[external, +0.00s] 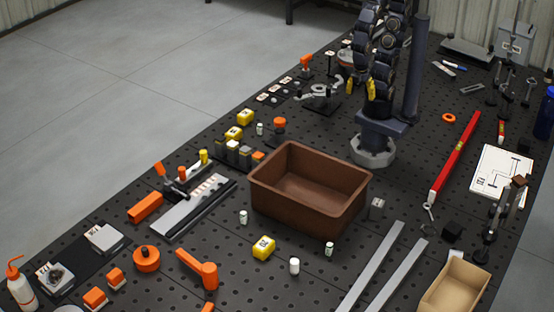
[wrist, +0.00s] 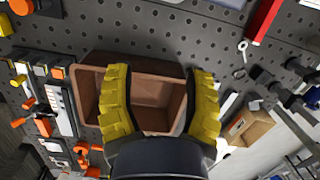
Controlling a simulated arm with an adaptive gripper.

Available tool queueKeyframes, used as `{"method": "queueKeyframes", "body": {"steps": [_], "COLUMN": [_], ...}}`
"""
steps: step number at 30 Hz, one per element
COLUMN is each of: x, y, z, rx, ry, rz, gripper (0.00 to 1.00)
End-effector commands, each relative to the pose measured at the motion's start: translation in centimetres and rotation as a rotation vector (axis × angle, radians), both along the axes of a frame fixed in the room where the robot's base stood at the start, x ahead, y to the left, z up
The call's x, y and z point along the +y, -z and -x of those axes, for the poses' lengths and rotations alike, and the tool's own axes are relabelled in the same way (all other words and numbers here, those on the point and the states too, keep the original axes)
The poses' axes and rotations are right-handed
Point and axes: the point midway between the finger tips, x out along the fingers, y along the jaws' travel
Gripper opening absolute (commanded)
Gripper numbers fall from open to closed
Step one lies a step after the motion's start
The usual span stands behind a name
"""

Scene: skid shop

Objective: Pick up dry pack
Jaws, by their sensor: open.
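I cannot tell for sure which thing is the dry pack. Several small white canisters stand on the black perforated bench: one (external: 243,217) left of the brown bin (external: 290,212), one (external: 294,267) in front of it, and one (external: 329,248) near its front corner. A yellow block (external: 263,247) with a pale label sits among them. My gripper (external: 361,88) is raised above the bench behind the bin, its yellow fingers apart and empty. In the wrist view my gripper (wrist: 161,73) is spread open, with the brown bin (wrist: 150,61) beyond the fingers. The bin looks empty.
An open cardboard box (external: 456,287) stands at the front right, near two grey metal bars (external: 372,265). A red level (external: 456,157) lies to the right. Orange parts, such as a hammer-shaped piece (external: 200,268), and a squeeze bottle (external: 20,285) occupy the left.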

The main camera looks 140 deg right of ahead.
Motion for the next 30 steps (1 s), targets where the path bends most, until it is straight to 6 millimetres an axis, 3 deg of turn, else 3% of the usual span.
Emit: {"method": "queueKeyframes", "body": {"steps": [5,8,12,14,17,21,25,30], "x": [-4.1,-8.1,-15.1,-18.6,-24.7,-32.2,-36.4,-38.5], "y": [1.2,2.7,5.8,7.5,10.8,15.9,19.6,21.8], "z": [-5.9,-9.2,-12.1,-12.5,-11.7,-7.7,-3.2,-0.1], "rx": [-0.034,-0.073,-0.135,-0.159,-0.183,-0.175,-0.148,-0.121], "ry": [-0.350,-0.573,-0.856,-0.964,-1.136,-1.337,-1.469,-1.555], "rz": [-0.075,-0.116,-0.144,-0.144,-0.134,-0.117,-0.118,-0.123], "gripper": [0.52,0.52,0.52,0.52,0.52,0.52,0.52,0.52]}}
